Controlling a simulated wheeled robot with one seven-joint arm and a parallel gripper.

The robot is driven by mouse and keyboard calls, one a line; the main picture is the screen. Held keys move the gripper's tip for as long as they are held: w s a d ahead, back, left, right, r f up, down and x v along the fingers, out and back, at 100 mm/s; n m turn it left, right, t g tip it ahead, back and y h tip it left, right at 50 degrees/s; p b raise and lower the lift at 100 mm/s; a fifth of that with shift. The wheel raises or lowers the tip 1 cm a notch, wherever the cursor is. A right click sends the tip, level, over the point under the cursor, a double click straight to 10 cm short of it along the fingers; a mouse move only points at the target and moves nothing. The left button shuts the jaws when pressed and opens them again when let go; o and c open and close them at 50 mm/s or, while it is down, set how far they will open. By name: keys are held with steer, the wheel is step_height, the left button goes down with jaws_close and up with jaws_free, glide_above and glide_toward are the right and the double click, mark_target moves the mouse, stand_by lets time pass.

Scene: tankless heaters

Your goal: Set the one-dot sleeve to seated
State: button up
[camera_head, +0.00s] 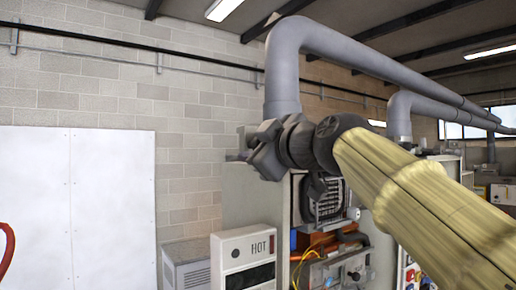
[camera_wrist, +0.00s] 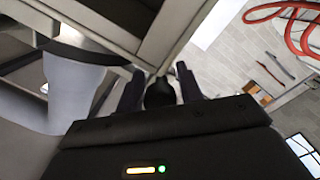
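My gripper (camera_head: 254,149) is raised in front of the top of a pale heater cabinet (camera_head: 250,207), just below the end of a thick grey pipe (camera_head: 284,85). In the wrist view, the two dark fingers of my gripper (camera_wrist: 159,86) stand apart. A small dark rounded piece (camera_wrist: 160,93) shows between them; I cannot tell whether they touch it. No dot marking is legible, so I cannot pick out the one-dot sleeve. My gripper and forearm hide part of the cabinet's top.
An open unit with a fan grille (camera_head: 328,200) and orange wires is below my arm. A white box marked HOT (camera_head: 245,258) stands left of it. In the wrist view, a light grey cylinder (camera_wrist: 72,90) and beams are close at left; red hose (camera_wrist: 290,22) is at upper right.

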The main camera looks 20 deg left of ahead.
steer(key=shift+o, duration=1.2)
steer(key=shift+s+a, duration=0.1)
steer(key=shift+a, duration=0.1)
steer(key=shift+d+f, duration=0.1)
steer(key=shift+d, duration=0.1)
steer(key=shift+s+d+b, duration=0.2)
steer(key=shift+b, duration=0.1)
steer(key=b+v, duration=0.6)
steer(key=v, duration=1)
steer(key=shift+s+b, duration=0.25)
steer(key=shift+b, duration=0.1)
steer(key=shift+d, duration=0.15)
